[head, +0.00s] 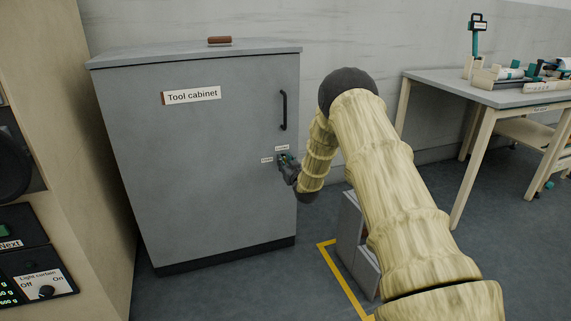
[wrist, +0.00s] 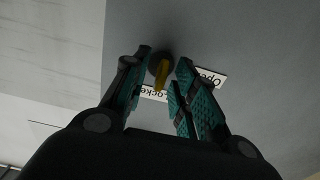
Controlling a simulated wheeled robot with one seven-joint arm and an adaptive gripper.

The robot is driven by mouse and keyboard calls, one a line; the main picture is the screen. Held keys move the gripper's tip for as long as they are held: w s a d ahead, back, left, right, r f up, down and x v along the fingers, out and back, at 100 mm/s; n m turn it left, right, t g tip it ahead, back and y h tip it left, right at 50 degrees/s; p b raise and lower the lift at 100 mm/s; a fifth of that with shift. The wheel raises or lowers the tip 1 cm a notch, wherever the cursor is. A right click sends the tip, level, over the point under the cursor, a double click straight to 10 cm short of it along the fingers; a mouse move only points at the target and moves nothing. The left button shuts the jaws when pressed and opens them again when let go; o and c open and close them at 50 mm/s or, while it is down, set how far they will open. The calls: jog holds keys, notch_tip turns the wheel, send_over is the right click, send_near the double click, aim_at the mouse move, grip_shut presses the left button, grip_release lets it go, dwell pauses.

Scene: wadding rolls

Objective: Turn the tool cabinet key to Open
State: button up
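The grey tool cabinet (head: 205,175) stands upright with its door shut. Its lock sits on the right side of the door, below the handle (head: 283,110). In the wrist view, the yellow key (wrist: 162,72) sits in a dark round lock, its long end towards the "Locked" label (wrist: 153,95). The "Open" label (wrist: 211,77) is to the right, upside down. My gripper (wrist: 164,60) is open, one finger on each side of the key with a visible gap to it. In the head view, my gripper (head: 287,168) is at the lock and hides the key.
A brown object (head: 219,41) lies on the cabinet top. A workbench (head: 480,93) with rolls and tools stands at the right. A grey box (head: 356,245) stands on the floor beside yellow tape (head: 340,275). A control panel (head: 38,280) is at the left. Floor before the cabinet is clear.

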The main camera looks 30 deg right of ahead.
grip_shut()
jog(key=shift+n+p, duration=0.3)
jog(key=shift+n, duration=0.1)
jog(key=shift+a+r+n+p, duration=0.15)
jog(key=shift+n+p, duration=0.5)
jog(key=shift+n, duration=0.35)
jog(key=n+p, duration=0.2)
jog(key=n, duration=0.3)
jog(key=shift+a+f+n, duration=0.1)
jog(key=shift+f+n, duration=0.1)
jog(key=shift+n, duration=2.35)
jog(key=shift+f+n, duration=0.15)
jog(key=shift+n, duration=2.4)
